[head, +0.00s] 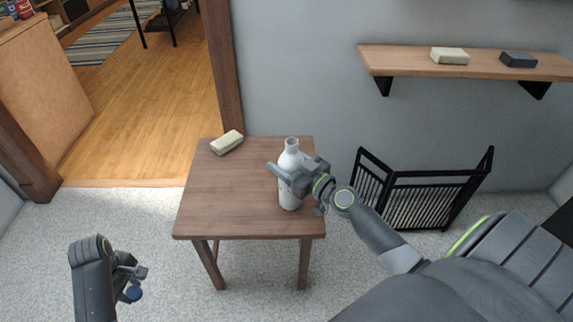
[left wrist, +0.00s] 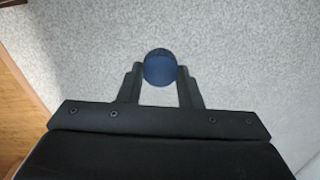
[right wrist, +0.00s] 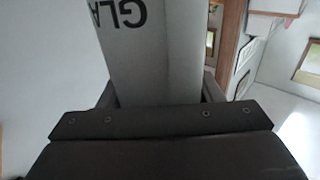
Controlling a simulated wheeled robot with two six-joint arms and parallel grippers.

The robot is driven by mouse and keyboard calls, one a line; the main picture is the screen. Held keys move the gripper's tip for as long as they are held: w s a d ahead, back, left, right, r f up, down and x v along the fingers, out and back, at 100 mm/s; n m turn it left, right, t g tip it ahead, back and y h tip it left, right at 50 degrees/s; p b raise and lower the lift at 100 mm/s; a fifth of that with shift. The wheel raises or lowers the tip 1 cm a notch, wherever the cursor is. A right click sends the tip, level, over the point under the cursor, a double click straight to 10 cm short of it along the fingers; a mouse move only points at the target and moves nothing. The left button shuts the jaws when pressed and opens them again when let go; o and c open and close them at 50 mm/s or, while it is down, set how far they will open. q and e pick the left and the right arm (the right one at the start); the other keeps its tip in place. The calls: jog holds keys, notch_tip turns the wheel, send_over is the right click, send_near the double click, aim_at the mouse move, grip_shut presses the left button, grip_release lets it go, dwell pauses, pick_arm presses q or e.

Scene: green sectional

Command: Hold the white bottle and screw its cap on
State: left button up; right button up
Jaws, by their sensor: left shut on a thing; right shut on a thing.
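The white bottle (head: 289,198) stands upright at the right side of the small wooden table (head: 225,205). Its neck is bare at the top. My right gripper (head: 286,177) is shut around the bottle's upper body. In the right wrist view the bottle (right wrist: 155,60) fills the space between the fingers, with dark letters on it. The blue cap (head: 134,293) is held by my left gripper (head: 132,283), out over the floor to the left of the table and apart from the bottle. In the left wrist view the cap (left wrist: 160,68) sits between the fingertips.
A cream block (head: 227,142) lies at the table's back left corner. A wall shelf (head: 480,63) holds a cream block (head: 450,55) and a dark block (head: 518,59). A black folding gate (head: 425,200) stands right of the table.

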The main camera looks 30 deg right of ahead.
jog(key=shift+r, duration=0.1)
pick_arm(q)
jog(key=shift+f, duration=0.1)
pick_arm(e)
jog(key=o, duration=1.3)
jog(key=shift+f, duration=0.2)
jog(key=o, duration=0.4)
pick_arm(q)
jog(key=shift+r, duration=0.2)
pick_arm(e)
jog(key=shift+r, duration=0.2)
pick_arm(q)
notch_tip(320, 180, down, 4)
jog(key=b, duration=0.3)
jog(key=shift+b, duration=0.4)
jog(key=shift+f, duration=0.15)
pick_arm(e)
jog(key=v, duration=1.2)
